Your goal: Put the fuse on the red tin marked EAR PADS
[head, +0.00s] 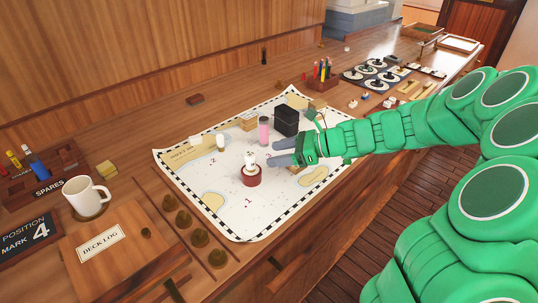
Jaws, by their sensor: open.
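A round dark red tin (251,178) stands on the chart, left of and nearer than my gripper. I cannot read its lettering. A small white piece (249,162), which looks like the fuse, stands upright on top of the tin; its details are too small to be sure. My gripper (277,152) is open, with its grey fingers pointing left over the chart. It is apart from the white piece, to its right and slightly behind. Nothing shows between the fingers.
On the chart (200,175) stand a pink cylinder (264,130), a black box (286,121) and another small white upright piece (220,142). A white mug (85,194) and the deck log (105,245) are at the left. The chart's near left part is clear.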

